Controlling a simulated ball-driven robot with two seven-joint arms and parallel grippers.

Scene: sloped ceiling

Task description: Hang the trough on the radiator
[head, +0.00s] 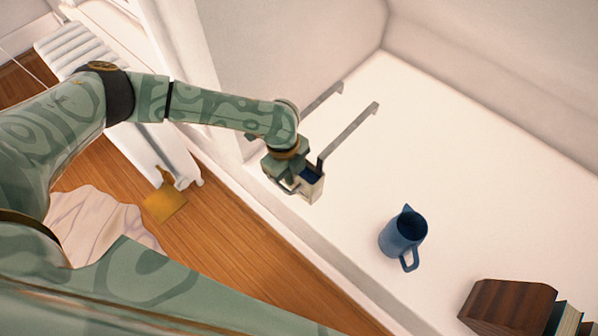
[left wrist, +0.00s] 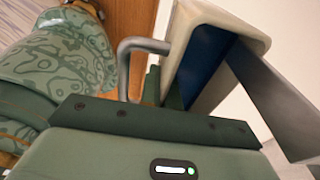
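The trough (head: 312,187) is a small cream box with a dark blue inside and two long grey metal hook straps (head: 348,132). It is at my left gripper (head: 290,178), over the near edge of the white ledge. The left wrist view shows the trough's cream rim and blue inside (left wrist: 203,62), a grey bar handle (left wrist: 126,62) and one strap. My left gripper appears shut on the trough by this handle; the fingertips are mostly hidden. The white radiator (head: 72,46) stands at the left, its middle hidden behind my left arm. My right gripper is out of view.
A blue jug (head: 402,236) stands on the ledge (head: 450,160), right of the trough. A dark brown box (head: 507,305) and books (head: 567,318) are at the lower right. A yellow object (head: 165,200) and pale cloth (head: 100,222) lie low by the radiator on the wooden floor (head: 235,240).

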